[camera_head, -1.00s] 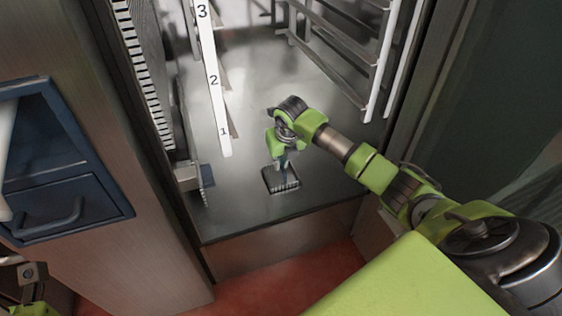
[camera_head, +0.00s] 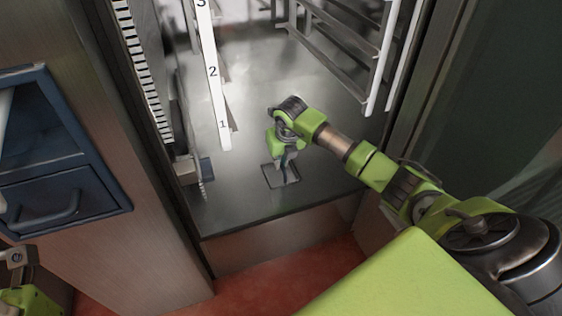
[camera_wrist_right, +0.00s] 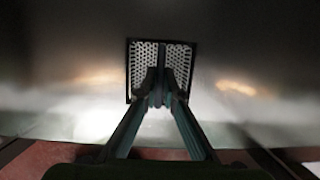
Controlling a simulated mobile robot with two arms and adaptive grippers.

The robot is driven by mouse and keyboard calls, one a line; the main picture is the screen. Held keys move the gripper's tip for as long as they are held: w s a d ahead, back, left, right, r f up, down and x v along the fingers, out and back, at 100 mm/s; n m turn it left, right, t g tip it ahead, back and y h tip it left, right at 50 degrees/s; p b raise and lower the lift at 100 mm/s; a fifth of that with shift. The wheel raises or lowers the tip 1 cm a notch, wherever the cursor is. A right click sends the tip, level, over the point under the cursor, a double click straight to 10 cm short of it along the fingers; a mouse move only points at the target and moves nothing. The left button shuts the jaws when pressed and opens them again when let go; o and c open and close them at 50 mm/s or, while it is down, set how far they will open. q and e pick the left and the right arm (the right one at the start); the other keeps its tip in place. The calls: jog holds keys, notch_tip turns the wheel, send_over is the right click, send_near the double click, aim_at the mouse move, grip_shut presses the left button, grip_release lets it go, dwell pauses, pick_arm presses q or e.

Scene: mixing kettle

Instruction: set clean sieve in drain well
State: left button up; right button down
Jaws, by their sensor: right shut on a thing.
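The sieve (camera_head: 271,176) is a small square perforated plate with a raised grip along its middle. In the right wrist view the sieve (camera_wrist_right: 143,62) sits inside a dark square outline, the drain well's rim (camera_wrist_right: 197,64). In the head view it looks level with the metal floor. My right gripper (camera_head: 285,172) points down over it. Its fingers (camera_wrist_right: 161,82) are shut on the sieve's middle grip and hide part of the plate. My left arm's end (camera_head: 18,270) is cut off at the lower left, and its finger opening cannot be made out.
The steel cabinet floor (camera_head: 240,195) is clear around the well. A white numbered strip (camera_head: 212,75) stands on the left, with a small blue-grey part (camera_head: 206,170) below it. Metal rack rails (camera_head: 335,50) stand on the right. Blue drawers (camera_head: 60,205) are at the far left.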

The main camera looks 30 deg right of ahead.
jog(key=shift+s+f, duration=0.1)
jog(key=shift+f, duration=0.2)
dwell(0.4)
jog(key=c, duration=2.1)
grip_release()
jog(key=shift+f, duration=0.1)
jog(key=o, duration=0.5)
